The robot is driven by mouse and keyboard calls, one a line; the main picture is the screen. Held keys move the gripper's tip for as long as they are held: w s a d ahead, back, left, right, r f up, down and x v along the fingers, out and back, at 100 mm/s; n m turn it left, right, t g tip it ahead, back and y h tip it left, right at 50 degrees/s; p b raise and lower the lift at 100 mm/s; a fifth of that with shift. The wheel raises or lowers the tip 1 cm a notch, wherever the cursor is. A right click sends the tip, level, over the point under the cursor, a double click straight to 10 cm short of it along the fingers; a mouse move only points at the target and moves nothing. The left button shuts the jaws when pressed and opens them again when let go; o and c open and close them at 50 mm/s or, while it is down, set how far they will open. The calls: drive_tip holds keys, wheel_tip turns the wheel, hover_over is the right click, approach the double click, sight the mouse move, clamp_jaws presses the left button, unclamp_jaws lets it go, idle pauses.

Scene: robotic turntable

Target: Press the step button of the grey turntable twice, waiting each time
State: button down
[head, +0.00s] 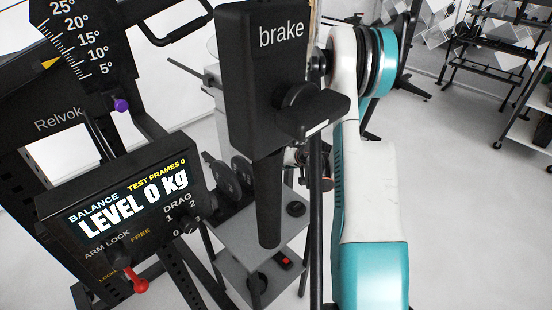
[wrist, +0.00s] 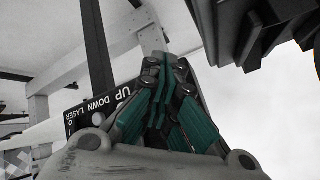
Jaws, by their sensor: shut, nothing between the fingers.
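My gripper (wrist: 172,62) shows in the wrist view with its teal fingers closed together and nothing between them. Its tips lie over or in front of a dark panel (wrist: 85,112) lettered "UP DOWN LASER"; I cannot tell whether they touch it. I cannot make out the grey turntable or its step button for certain in either view. In the head view my white and teal arm reaches away on the right, and its far end is largely hidden behind the black brake box (head: 240,80).
A black console (head: 128,215) reading "LEVEL 0 kg" stands at left, with a red-tipped lever (head: 138,284). A grey stand (head: 245,222) is behind the brake box, with a small red object (head: 286,262) low down. Racks (head: 492,75) stand at back right. Pale floor is open right of my arm.

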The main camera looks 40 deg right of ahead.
drive_tip(key=shift+w, duration=0.45)
drive_tip(key=shift+w, duration=0.35)
idle(0.8)
drive_tip(key=shift+s, duration=0.8)
drive_tip(key=s, duration=0.5)
drive_tip(key=shift+d, duration=0.2)
idle(0.3)
idle(1.2)
